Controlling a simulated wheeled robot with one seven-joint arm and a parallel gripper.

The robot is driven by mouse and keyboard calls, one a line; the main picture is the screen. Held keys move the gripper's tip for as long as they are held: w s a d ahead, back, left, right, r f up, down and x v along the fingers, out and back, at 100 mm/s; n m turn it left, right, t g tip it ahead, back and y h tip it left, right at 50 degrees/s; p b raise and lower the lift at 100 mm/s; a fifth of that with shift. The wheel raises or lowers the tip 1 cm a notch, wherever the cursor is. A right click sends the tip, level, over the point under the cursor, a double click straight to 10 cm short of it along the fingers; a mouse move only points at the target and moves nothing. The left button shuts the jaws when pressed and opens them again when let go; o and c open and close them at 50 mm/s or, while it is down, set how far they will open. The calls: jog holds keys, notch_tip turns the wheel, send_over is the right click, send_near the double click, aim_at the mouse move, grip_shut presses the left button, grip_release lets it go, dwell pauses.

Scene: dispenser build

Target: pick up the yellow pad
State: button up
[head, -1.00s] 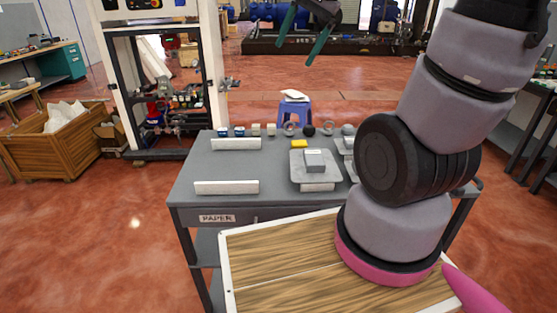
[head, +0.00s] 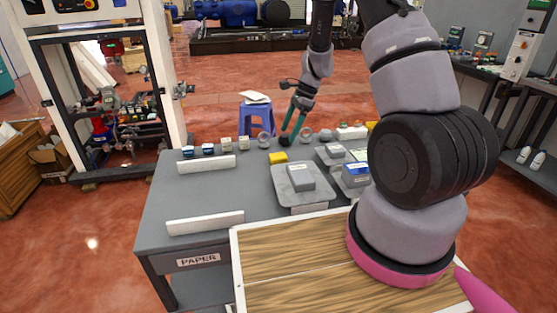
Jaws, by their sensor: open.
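Nothing shows between the fingers, and the gap in height and depth to the pad is hard to tell.
The grey table (head: 205,195) carries two white bars at left, small bottles and rings along its back edge, and grey trays (head: 301,199) in the middle. Another yellow item (head: 371,126) is at the back right. A blue stool (head: 258,116) stands behind.

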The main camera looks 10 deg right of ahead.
aim_at(279, 155)
jog(key=x, duration=0.3)
jog(key=shift+f, duration=0.15)
jog(key=x, duration=0.4)
jog(key=shift+s+f, duration=0.15)
jog(key=shift+s, duration=0.15)
jog(key=shift+a+f, duration=0.2)
jog(key=shift+f, duration=0.4)
jog(key=c, duration=1.4)
jog(key=shift+r, duration=5.05)
